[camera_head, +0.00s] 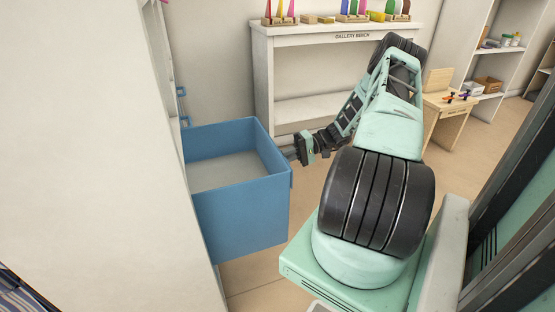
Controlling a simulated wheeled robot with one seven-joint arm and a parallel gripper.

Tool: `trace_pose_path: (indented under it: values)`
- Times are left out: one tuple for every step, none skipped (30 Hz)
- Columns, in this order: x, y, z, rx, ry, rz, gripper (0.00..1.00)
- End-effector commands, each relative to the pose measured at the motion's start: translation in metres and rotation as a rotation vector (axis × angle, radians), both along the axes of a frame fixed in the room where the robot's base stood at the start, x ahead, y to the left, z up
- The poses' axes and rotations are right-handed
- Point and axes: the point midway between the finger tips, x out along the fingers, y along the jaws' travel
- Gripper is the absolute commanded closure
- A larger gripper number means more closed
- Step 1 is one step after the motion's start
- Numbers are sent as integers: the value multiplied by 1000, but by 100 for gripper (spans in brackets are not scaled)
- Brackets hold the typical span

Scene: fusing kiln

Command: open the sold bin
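A blue bin (243,215) with an empty-looking grey floor sticks out from the side of a pale cabinet at the left, like a pulled-out drawer. No label on it can be read from here. My gripper (290,153) is at the bin's far right side, close to the rim. Its fingertips are small and partly hidden at the bin's edge, so I cannot tell whether they touch it or are shut on something. My arm reaches to it from the right.
The white gallery bench (315,38) stands behind, with colourful pieces on top. A small wooden table (446,107) and shelves (497,55) are at the back right. The tall pale cabinet (90,150) fills the left. Some tan floor (265,298) shows below the bin.

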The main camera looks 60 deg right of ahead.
Motion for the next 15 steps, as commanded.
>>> trace_pose_path:
  values:
    - [-1, 0, -1, 0, 2, 1, 100]
    - [-1, 0, -1, 0, 2, 1, 100]
    - [-1, 0, -1, 0, 2, 1, 100]
    - [-1, 0, -1, 0, 2, 0, 100]
    - [-1, 0, -1, 0, 2, 0, 100]
    - [-1, 0, -1, 0, 2, 0, 100]
    - [-1, 0, -1, 0, 2, 0, 83]
    - [-1, 0, -1, 0, 2, 0, 75]
    - [-1, 0, -1, 0, 2, 0, 68]
    - [-1, 0, -1, 0, 1, 0, 68]
    - [0, 0, -1, 0, 1, 0, 68]
    - [0, 0, -1, 0, 1, 0, 68]
    - [0, 0, -1, 0, 1, 0, 68]
    - [0, 0, -1, 0, 1, 0, 68]
    - [0, 0, 0, 0, 1, 0, 68]
